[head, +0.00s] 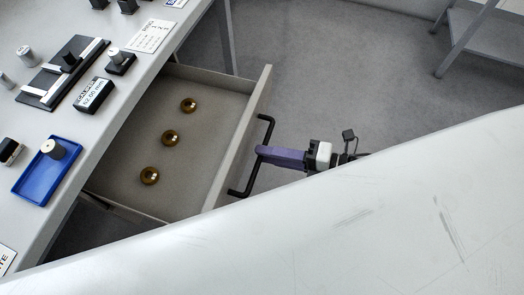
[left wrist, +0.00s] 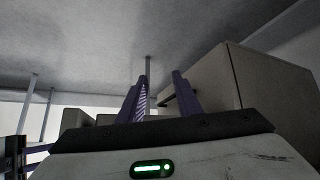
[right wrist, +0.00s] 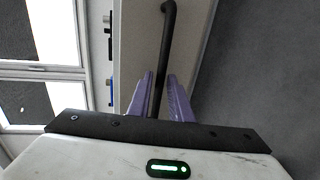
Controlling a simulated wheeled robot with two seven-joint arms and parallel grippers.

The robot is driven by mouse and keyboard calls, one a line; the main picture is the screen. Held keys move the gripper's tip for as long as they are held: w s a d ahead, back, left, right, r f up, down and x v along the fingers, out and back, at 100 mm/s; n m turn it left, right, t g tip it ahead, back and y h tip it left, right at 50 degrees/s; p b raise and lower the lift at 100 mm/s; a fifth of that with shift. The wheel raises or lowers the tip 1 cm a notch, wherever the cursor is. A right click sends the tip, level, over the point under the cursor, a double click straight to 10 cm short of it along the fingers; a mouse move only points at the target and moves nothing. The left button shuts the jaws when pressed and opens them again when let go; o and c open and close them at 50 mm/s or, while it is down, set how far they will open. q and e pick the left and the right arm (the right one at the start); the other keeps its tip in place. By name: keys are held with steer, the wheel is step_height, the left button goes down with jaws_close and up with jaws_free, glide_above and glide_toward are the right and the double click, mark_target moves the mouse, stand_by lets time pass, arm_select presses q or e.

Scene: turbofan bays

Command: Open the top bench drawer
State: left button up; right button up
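The top bench drawer (head: 232,150) is pulled out from under the bench, with its inside in view. Three round brass-coloured pieces (head: 171,138) lie in it. Its black bar handle (head: 268,125) is on the front panel. My right gripper (head: 262,152) is at the middle of the handle. In the right wrist view the handle bar (right wrist: 168,35) runs between the purple fingers (right wrist: 160,80), which look closed on it. My left gripper (left wrist: 162,68) shows only in its own wrist view, with its fingers apart and nothing between them.
The bench top (head: 100,130) carries a blue tray (head: 30,183), a black stand and several small parts. A grey stand (head: 470,40) is at the upper right. A beige box-like body (left wrist: 265,80) is close to my left gripper. The grey floor beyond the drawer is clear.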

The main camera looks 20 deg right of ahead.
steer(key=v, duration=0.8)
steer(key=s+a+f+m+h, duration=0.1)
steer(key=f+m+h, duration=0.4)
steer(key=m, duration=0.8)
steer(key=s+a+f+m+g+h, duration=0.1)
steer(key=s+f+m+h, duration=0.2)
steer(key=f+m, duration=0.5)
steer(key=m+h, duration=0.1)
steer(key=m, duration=0.4)
steer(key=shift+s+a+m+h, duration=0.35)
steer(key=shift+a+m+h, duration=0.05)
